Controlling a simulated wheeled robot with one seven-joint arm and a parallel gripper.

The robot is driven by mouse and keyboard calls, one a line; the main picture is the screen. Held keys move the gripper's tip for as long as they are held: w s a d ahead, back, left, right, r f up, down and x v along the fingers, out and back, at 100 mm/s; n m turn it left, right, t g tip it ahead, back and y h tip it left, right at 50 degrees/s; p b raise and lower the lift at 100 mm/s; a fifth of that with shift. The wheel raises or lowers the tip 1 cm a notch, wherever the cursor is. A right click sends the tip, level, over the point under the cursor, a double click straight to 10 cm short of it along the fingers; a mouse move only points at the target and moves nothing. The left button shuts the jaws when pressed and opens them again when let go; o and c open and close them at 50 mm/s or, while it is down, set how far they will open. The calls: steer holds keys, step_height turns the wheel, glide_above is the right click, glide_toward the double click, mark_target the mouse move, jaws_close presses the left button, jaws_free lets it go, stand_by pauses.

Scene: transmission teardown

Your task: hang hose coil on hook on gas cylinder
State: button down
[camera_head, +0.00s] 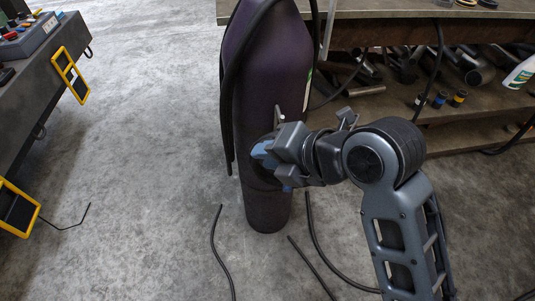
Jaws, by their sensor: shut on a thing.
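The gas cylinder (268,75) is a tall dark purple bottle standing upright on the concrete floor; its top is out of view. My gripper (266,168) is in front of its lower half, its blue-tipped fingers shut on a dark, curved thing that appears to be the black hose coil (254,174). Most of the coil is hidden by the fingers or blends with the dark cylinder. A small pale peg, perhaps the hook (281,117), shows on the cylinder just above my gripper. I cannot tell whether the coil touches the cylinder.
A black hose (227,110) hangs down the cylinder's left side. More black hose ends (216,250) lie on the floor in front. A workbench shelf (480,100) with metal parts and bottles stands at right, a dark bench (45,65) at left.

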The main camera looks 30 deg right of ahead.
steer(key=w+d+f+b, duration=0.1)
steer(key=w+d, duration=0.1)
steer(key=w, duration=0.4)
steer(key=w+d+f+b, duration=0.1)
steer(key=w+f+b, duration=0.1)
steer(key=w, duration=0.3)
steer(key=shift+w+d+f, duration=0.15)
steer(key=shift+w+d, duration=0.25)
stand_by(1.3)
steer(key=shift+b, duration=0.3)
stand_by(0.3)
steer(key=c, duration=0.9)
jaws_free()
